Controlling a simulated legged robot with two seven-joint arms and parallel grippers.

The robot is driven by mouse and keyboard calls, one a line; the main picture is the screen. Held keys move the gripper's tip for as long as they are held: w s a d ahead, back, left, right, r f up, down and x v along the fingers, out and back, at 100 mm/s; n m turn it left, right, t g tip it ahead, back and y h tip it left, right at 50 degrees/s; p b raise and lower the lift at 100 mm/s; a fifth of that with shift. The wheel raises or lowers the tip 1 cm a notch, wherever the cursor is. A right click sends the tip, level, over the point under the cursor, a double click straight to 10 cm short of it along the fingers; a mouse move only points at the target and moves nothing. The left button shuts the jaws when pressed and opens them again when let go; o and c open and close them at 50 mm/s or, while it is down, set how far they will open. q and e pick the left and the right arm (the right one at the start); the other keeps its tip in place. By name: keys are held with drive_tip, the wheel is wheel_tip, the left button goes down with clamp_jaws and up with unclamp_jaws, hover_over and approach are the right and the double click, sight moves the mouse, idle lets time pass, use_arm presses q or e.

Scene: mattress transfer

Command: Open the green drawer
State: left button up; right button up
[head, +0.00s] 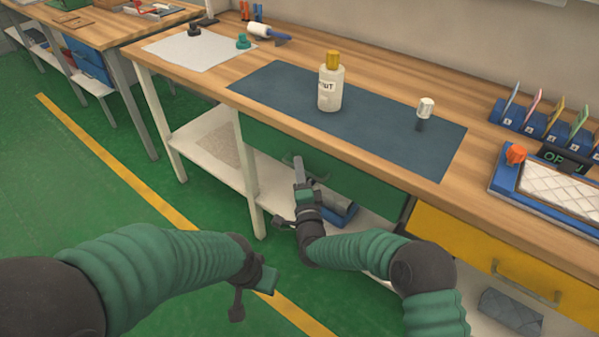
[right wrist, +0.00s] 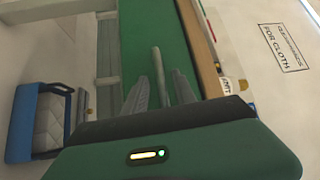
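The green drawer (head: 350,178) is under the wooden workbench, and its front looks flush with the bench. It also shows as a green panel in the right wrist view (right wrist: 140,35). Its handle (right wrist: 158,70) is a pale bar. My right gripper (head: 299,168) is at the drawer front. In the right wrist view the two fingers of the right gripper (right wrist: 157,92) stand apart with the handle between them, and narrow gaps show on both sides. My left gripper (head: 255,285) hangs over the floor at the lower middle, away from the drawer; its fingers are unclear.
A yellow drawer (head: 460,240) is right of the green one. A white bottle (head: 330,88) and a small white-capped item (head: 425,108) stand on the dark mat (head: 270,85). A lower shelf (head: 195,150) holds a blue bin (head: 340,213). Green floor is free at left.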

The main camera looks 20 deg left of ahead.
drive_tip(key=shift+w+a, duration=0.15)
clamp_jaws()
drive_tip(key=shift+f, duration=0.15)
idle(1.2)
